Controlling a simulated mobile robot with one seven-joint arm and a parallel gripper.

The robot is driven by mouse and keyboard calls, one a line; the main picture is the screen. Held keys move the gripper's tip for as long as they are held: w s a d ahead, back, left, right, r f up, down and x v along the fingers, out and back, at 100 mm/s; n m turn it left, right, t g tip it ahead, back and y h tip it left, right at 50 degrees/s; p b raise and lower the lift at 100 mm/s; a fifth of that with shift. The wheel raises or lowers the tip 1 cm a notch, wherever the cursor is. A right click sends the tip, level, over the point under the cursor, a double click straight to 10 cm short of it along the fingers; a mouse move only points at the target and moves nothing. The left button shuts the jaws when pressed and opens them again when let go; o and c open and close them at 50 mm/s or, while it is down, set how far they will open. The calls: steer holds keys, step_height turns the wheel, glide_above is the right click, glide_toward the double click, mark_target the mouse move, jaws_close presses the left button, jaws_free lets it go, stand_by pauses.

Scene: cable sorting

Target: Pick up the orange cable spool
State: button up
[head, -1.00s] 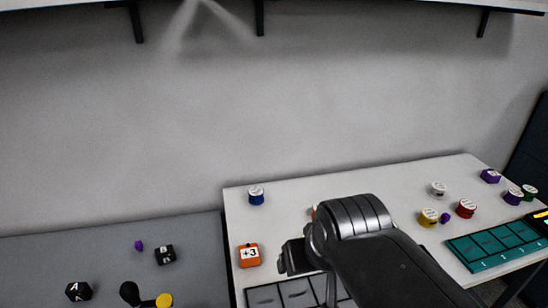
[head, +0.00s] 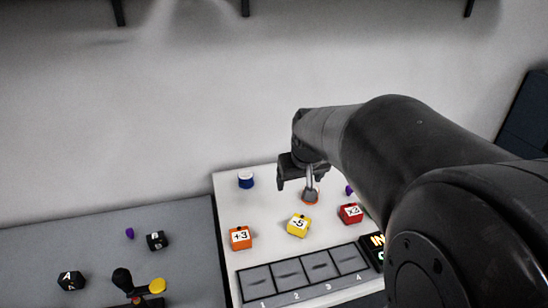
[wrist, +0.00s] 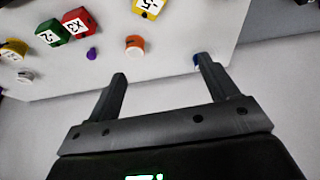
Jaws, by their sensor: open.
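The orange cable spool (head: 311,202) stands on the white table in the head view, partly hidden behind my gripper (head: 296,184). In the wrist view the orange spool (wrist: 134,48), with a pale top, lies beyond the fingertips, nearer the left finger. My gripper (wrist: 161,68) is open, with nothing between its fingers. It is apart from the spool.
A blue spool (head: 246,181) stands to the left, partly behind the right finger in the wrist view. Orange (head: 240,237), yellow (head: 298,226) and red (head: 351,214) marked blocks stand in front. A numbered tray (head: 301,281) lies at the front edge.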

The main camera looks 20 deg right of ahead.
steer(key=w+d+f, duration=1.1)
steer(key=w, duration=0.1)
steer(key=shift+m+y, duration=0.3)
steer(key=x, duration=1)
steer(key=shift+s+a+f, duration=0.1)
steer(key=shift+f, duration=0.3)
steer(key=c, duration=1.1)
steer(key=shift+r, duration=0.1)
